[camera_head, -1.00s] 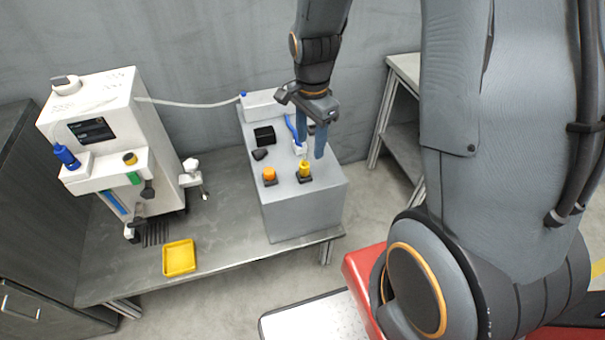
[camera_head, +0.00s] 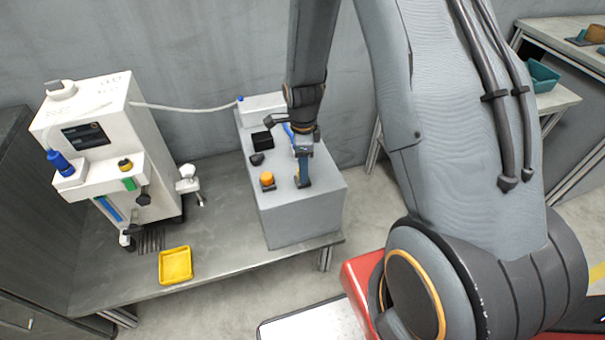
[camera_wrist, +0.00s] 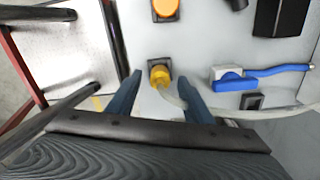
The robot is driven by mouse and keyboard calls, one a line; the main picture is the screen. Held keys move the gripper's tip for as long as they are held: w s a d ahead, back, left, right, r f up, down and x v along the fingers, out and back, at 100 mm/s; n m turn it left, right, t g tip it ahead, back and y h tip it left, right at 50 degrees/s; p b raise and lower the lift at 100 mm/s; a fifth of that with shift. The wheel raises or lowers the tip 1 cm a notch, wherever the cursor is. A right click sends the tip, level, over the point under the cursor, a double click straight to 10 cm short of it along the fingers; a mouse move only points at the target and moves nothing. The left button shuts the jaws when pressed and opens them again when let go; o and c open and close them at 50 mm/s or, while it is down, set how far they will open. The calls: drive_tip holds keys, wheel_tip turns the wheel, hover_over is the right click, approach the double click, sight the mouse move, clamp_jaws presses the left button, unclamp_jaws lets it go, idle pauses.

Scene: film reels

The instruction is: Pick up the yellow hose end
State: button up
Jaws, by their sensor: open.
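The yellow hose end (camera_wrist: 160,75) stands in a small dark socket on the grey box, with a pale hose running from it to the right in the wrist view. My gripper (camera_wrist: 161,92) is open, with its two blue fingers on either side of the yellow hose end and its pale hose; I cannot tell whether they touch it.
An orange knob (camera_head: 267,179) stands close left of my gripper. A blue connector (camera_wrist: 235,84) lies to the right in the wrist view, near a black block (camera_head: 262,139). A white machine (camera_head: 105,150) and a yellow tray (camera_head: 176,265) are on the bench to the left.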

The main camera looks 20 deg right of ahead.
drive_tip(key=shift+f, duration=1.2)
drive_tip(key=shift+c, duration=0.3)
drive_tip(key=c, duration=1.1)
drive_tip(key=shift+r, duration=0.15)
